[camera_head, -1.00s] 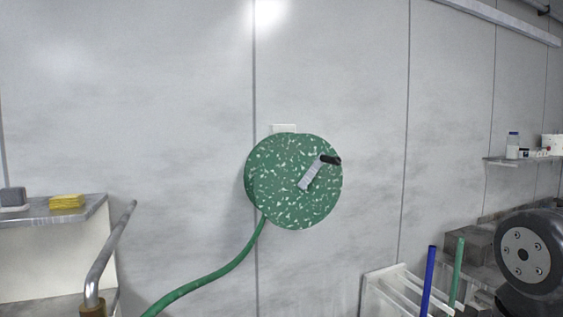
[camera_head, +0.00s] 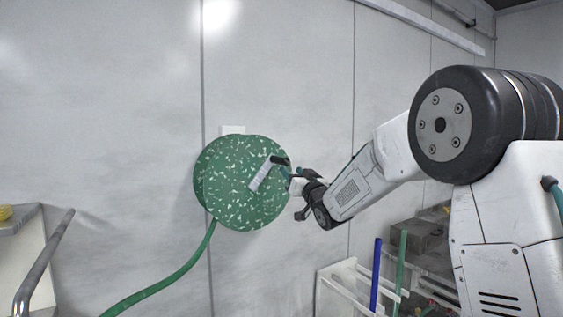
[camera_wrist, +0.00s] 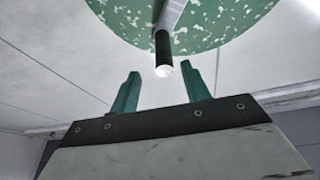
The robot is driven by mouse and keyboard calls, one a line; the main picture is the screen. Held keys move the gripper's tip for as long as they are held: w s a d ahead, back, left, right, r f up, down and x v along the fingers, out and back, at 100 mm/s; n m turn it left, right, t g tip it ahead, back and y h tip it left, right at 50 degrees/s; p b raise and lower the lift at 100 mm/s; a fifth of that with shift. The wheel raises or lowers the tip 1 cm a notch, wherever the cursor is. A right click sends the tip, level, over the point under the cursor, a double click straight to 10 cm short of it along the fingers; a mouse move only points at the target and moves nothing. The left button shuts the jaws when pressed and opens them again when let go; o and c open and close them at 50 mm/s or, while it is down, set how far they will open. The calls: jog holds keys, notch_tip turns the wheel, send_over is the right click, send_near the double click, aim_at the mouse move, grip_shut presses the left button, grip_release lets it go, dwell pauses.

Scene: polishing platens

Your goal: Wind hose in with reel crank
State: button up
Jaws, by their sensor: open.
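The hose reel is a green speckled disc (camera_head: 235,190) mounted on the wall. Its silver crank arm (camera_head: 262,176) runs up to the right and ends in a black handle (camera_head: 280,160). The green hose (camera_head: 180,272) hangs from the reel's lower edge and runs down left. My gripper (camera_head: 290,175) is at the reel's right side, close to the handle. In the wrist view, my gripper's green fingers (camera_wrist: 163,88) are open and apart. The black handle (camera_wrist: 162,48) with its pale end points toward the gap between them, and nothing is gripped.
A metal rail (camera_head: 45,262) and a shelf edge (camera_head: 22,215) stand at the lower left. A white rack (camera_head: 340,285) with a blue rod (camera_head: 375,275) and a green rod (camera_head: 401,262) stands below my arm. The wall around the reel is clear.

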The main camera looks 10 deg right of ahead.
aim_at(281, 160)
jog(key=shift+y, duration=0.4)
jog(key=x, duration=0.8)
jog(key=shift+w+a+r, duration=0.15)
jog(key=shift+r, duration=0.05)
